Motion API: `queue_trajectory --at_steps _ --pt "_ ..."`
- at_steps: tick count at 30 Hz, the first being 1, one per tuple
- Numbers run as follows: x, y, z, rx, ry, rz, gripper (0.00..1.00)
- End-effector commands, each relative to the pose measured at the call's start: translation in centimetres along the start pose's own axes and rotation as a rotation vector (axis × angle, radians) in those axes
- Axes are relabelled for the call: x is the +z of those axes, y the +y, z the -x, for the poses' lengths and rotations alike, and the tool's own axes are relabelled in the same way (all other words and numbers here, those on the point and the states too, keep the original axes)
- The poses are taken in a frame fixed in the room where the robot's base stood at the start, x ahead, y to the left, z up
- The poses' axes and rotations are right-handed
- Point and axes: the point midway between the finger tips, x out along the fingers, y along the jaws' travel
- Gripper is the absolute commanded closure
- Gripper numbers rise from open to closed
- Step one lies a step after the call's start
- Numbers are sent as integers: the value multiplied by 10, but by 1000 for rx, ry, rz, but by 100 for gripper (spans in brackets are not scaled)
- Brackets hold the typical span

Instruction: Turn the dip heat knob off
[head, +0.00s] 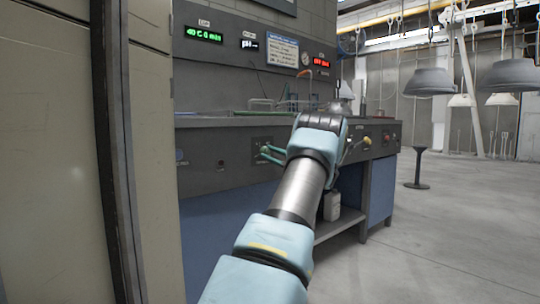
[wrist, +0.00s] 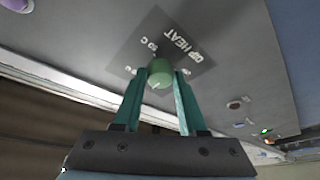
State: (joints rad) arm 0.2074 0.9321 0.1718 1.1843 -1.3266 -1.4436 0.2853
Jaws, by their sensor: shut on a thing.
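The dip heat knob (wrist: 160,70) is a round green knob on a dark plate lettered "DIP HEAT" (wrist: 175,42). Small white lettering sits beside it, partly hidden. My gripper (wrist: 162,80) has its two teal fingers on either side of the knob, closed on it. In the head view my gripper (head: 265,153) reaches the front panel of the grey bench (head: 225,145) from the right. The knob cannot be made out clearly there.
A beige cabinet (head: 45,150) stands close on the left. Grey hoods (head: 428,82) hang at right over open floor.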

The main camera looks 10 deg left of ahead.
Motion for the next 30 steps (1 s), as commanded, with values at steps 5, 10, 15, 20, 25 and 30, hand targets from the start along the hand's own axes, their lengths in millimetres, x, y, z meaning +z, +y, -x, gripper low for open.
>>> queue_trajectory --at_steps 5,10,15,20,25,30 --pt "0 1 0 -66 -9 154 100" --pt "-1 2 -1 -128 -16 302 100" --pt "-2 3 0 -189 -25 453 100" --pt "-2 4 -1 -247 -33 593 100" --pt "-3 4 -1 -308 -40 741 100" --pt "-4 5 -1 -369 -48 891 100"
